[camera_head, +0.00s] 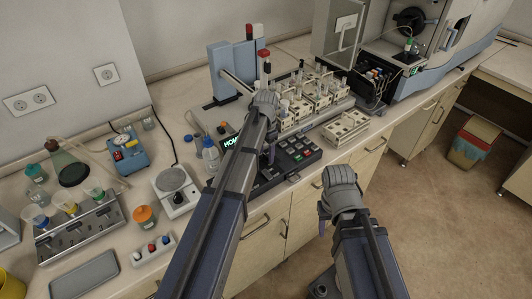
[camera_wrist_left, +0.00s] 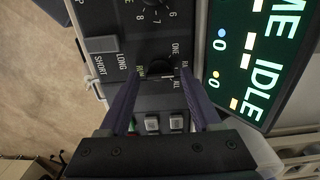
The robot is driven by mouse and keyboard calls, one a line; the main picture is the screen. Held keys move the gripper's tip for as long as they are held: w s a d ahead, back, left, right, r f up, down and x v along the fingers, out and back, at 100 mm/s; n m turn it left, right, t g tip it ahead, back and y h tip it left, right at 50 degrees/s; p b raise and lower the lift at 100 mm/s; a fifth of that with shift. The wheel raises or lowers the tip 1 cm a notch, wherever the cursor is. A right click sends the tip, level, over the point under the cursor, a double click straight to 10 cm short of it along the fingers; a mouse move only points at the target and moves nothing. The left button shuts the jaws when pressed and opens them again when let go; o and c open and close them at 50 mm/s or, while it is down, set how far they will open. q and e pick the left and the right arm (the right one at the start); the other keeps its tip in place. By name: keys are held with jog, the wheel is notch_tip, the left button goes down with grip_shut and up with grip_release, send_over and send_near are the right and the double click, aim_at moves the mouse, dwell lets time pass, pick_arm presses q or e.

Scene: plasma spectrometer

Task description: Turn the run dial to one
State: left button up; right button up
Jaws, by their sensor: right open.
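The run dial (camera_wrist_left: 160,68) is a small dark knob on the black control panel, with ONE printed beside it toward the upper right in the left wrist view. Its pointer is too small and dark to read surely. My left gripper (camera_wrist_left: 164,74) is open, with its two purple fingers on either side of the dial; I cannot tell if they touch it. In the head view my left gripper (camera_head: 270,153) is over the control panel (camera_head: 301,157), and its arm hides the dial. My right gripper (camera_head: 323,226) is open and empty, in front of the bench edge.
A lit green display (camera_wrist_left: 255,55) reading IDLE stands beside the dial. A numbered knob (camera_wrist_left: 155,5), a LONG/SHORT switch (camera_wrist_left: 101,44) and small buttons (camera_wrist_left: 152,123) are close by.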

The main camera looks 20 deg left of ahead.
pick_arm(q)
grip_shut()
dwell(0.3)
jog(key=n, duration=0.4)
jog(key=shift+n, duration=2.9)
jog(key=shift+o, duration=1)
grip_release()
